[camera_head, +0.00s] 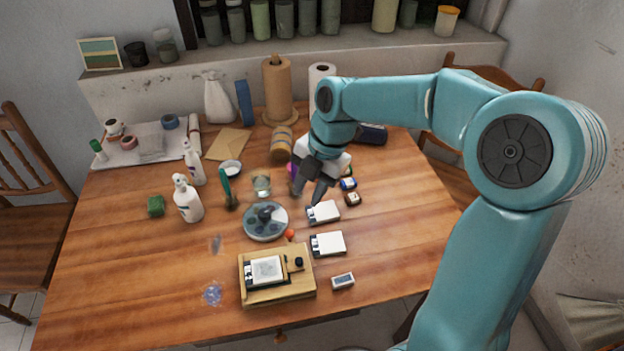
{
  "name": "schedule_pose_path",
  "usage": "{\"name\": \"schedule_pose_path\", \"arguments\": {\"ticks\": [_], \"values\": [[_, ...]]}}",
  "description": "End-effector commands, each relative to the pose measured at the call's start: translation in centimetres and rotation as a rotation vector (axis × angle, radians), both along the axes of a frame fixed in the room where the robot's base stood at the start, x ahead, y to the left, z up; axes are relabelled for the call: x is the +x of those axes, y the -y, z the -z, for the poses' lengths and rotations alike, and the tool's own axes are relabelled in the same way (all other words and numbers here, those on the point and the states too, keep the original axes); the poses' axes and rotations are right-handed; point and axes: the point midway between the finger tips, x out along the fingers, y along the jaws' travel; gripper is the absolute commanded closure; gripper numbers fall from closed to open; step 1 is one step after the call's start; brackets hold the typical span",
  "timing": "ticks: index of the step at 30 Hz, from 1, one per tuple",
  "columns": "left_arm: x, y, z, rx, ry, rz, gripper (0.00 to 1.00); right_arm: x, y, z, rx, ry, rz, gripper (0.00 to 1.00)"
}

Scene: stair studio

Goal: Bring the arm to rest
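My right arm (400,95) comes in from the right and bends down over the table. Its gripper (308,194) points down above the middle of the wooden table (150,265). The two dark fingers are apart, with nothing seen between them. A white-topped block (323,212) lies just below and right of the fingertips; I cannot tell the exact height above it. A round grey dish (265,222) is to the left of the fingers. A purple item is mostly hidden behind the gripper. My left gripper is not in view.
A wooden tray (277,297) with a framed plate stands at the front, beside another white block (328,244) and a small timer (343,281). White bottles (187,200) stand left. Paper rolls (278,90) stand at the back. The table's front left and right side are mostly clear.

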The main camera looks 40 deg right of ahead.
Motion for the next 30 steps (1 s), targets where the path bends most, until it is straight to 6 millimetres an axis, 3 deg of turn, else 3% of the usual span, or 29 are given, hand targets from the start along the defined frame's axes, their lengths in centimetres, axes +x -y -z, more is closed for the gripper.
{"name": "schedule_pose_path", "arguments": {"ticks": [7,30], "values": [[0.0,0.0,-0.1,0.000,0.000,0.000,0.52,-0.3,0.4,-2.0,0.001,-0.001,-0.001,0.67],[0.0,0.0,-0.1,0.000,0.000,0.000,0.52,-0.5,0.5,-2.0,0.000,-0.001,0.000,0.67]]}}
